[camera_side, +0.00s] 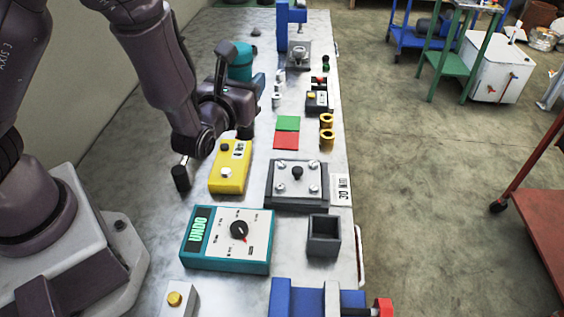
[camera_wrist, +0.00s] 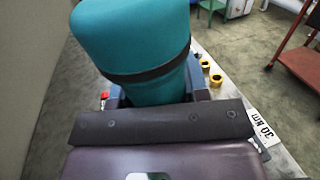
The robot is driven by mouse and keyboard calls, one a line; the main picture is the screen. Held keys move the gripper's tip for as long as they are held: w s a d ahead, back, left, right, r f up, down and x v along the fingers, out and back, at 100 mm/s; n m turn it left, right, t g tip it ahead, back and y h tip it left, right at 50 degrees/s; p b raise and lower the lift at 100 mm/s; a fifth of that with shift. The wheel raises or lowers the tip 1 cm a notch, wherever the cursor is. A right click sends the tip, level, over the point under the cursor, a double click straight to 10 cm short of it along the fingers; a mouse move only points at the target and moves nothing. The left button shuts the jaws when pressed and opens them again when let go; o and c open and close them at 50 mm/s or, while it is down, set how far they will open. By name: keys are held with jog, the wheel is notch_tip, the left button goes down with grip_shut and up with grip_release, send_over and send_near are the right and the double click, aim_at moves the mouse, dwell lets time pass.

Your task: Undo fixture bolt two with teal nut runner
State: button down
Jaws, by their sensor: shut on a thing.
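The teal nut runner (camera_side: 240,60) is in my gripper (camera_side: 248,82), raised beyond the yellow box in the side view. In the wrist view its thick teal body (camera_wrist: 135,45) with a dark band sits between the fingers. Its working end is hidden. The fixture (camera_side: 297,182) is a grey plate on a dark base, with several bolts near its corners and a black knob in the middle. My gripper is well away from it. Which bolt is number two cannot be read. A teal control box (camera_side: 228,240) with a dial shows "UNDO".
A yellow box (camera_side: 230,167) with a white button stands left of the fixture. A dark open bin (camera_side: 323,236) and a blue vise (camera_side: 318,298) are nearer. Green (camera_side: 288,123) and red (camera_side: 286,141) pads, brass rings (camera_side: 327,130) and a "30 Nm" label (camera_side: 341,190) lie around.

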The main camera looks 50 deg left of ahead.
jog(key=shift+w+d+f, duration=0.1)
jog(key=shift+w+f, duration=0.05)
jog(key=shift+f, duration=0.15)
jog(key=w+d+f+m+h, duration=0.1)
jog(key=w+d+f+h, duration=0.1)
jog(key=w, duration=0.4)
jog(key=shift+w+d+f+t, duration=0.15)
jog(key=shift+d+f+t, duration=0.2)
jog(key=shift+d, duration=0.35)
jog(key=shift+f, duration=2.75)
